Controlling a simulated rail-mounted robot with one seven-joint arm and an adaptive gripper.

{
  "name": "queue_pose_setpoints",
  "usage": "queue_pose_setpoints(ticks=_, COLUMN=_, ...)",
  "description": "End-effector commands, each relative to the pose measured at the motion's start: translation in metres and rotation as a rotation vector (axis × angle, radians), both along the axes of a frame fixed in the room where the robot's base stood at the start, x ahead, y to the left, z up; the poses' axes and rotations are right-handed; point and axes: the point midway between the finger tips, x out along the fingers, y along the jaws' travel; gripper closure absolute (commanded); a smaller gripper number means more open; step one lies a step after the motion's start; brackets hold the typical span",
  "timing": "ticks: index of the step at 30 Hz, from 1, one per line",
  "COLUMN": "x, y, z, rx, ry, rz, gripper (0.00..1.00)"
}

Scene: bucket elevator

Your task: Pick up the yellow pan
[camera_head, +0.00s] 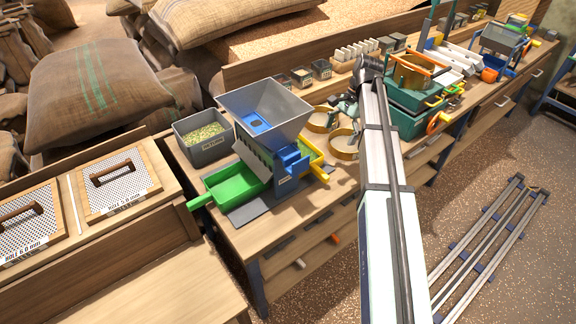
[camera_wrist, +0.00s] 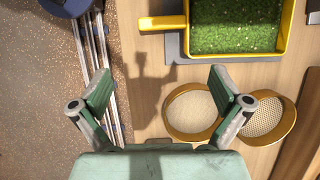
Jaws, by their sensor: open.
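The yellow pan (camera_wrist: 188,30) shows at the top right of the wrist view, filled with green material, its short handle pointing left. In the head view the pan (camera_head: 319,172) is mostly hidden behind the blue and grey hopper machine (camera_head: 268,112); only a yellow part shows at its right. My gripper (camera_wrist: 161,88) is open and empty in the wrist view, its two green-padded fingers wide apart. The pan lies beyond the fingertips, with its handle above the gap between them. The pan does not touch the fingers.
Two round brass-rimmed sieves (camera_wrist: 195,112) lie close to my right finger in the wrist view. A green pan (camera_head: 238,183) sits at the machine's left, beside a grey bin (camera_head: 204,146). Green crates (camera_head: 408,122) stand right of my arm. Metal rails (camera_head: 490,235) lie on the floor.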

Motion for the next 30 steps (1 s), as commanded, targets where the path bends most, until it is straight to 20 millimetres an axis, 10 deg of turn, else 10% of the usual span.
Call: queue_pose_setpoints(ticks=30, x=-0.021, y=0.039, z=-0.105, rx=0.009, ry=-0.015, rz=0.016, gripper=0.0)
